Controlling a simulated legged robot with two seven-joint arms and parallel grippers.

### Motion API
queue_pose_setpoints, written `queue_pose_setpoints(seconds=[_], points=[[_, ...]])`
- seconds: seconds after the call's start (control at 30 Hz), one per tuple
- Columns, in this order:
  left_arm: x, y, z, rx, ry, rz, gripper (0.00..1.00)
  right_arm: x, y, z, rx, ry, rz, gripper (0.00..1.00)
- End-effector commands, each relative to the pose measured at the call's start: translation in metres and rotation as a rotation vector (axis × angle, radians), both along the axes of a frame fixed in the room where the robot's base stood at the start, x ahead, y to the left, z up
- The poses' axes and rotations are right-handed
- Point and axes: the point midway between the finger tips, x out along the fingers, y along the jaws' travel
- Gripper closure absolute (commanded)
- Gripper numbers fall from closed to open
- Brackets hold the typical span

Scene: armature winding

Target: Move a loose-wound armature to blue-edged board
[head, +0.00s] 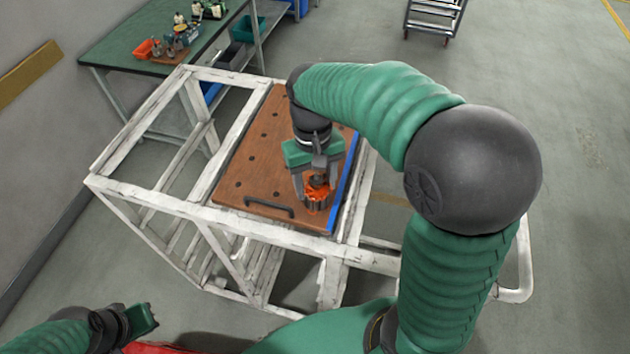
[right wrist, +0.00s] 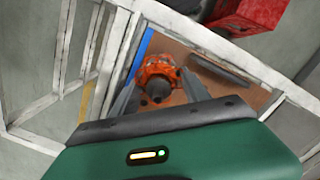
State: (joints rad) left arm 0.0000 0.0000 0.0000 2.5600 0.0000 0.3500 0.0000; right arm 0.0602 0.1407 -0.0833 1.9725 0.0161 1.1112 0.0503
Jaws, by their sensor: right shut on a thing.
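The blue-edged board (head: 250,170) is a brown panel with rows of holes, a black handle and a blue strip along its right edge. It lies on a white frame. The armature (head: 317,196), with orange windings and a dark core, is upright at the board's near right corner, close to the blue strip. My right gripper (head: 316,184) is shut on the armature from above. In the right wrist view the armature (right wrist: 158,80) sits between the two fingers, over the board. I cannot tell whether its base touches the board. My left gripper (head: 140,318) is at the lower left, far from the board; its jaws are unclear.
The white frame (head: 150,203) has open gaps left of the board. A cart (head: 433,18) stands far back. A red crate (right wrist: 250,13) shows in the right wrist view.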

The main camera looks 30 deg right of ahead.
Motion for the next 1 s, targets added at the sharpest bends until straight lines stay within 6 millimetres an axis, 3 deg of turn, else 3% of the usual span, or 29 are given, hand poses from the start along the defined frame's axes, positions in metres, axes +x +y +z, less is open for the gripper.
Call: queue_pose_setpoints(seconds=[0.07,0.1,0.3,0.67,0.77,1.0], points=[[0.0,0.0,0.001,0.0,0.0,0.0,1.0,0.0,0.0,0.0,0.0,-0.001,0.0,1.0],[0.0,0.0,0.001,0.0,0.0,0.0,1.0,0.0,0.0,0.0,0.0,-0.001,0.0,0.45],[0.0,0.0,0.001,0.0,0.0,0.0,1.0,0.0,0.0,0.0,0.0,-0.001,0.0,0.21],[0.0,0.0,-0.001,0.0,0.0,0.0,1.0,0.002,0.0,0.004,0.0,-0.002,0.0,0.21],[0.0,0.0,-0.004,0.0,0.0,0.0,1.0,0.004,0.0,0.02,-0.001,-0.004,0.0,0.21],[0.0,0.0,-0.013,0.0,0.0,0.0,1.0,0.01,-0.002,0.089,-0.001,-0.007,0.0,0.21]])
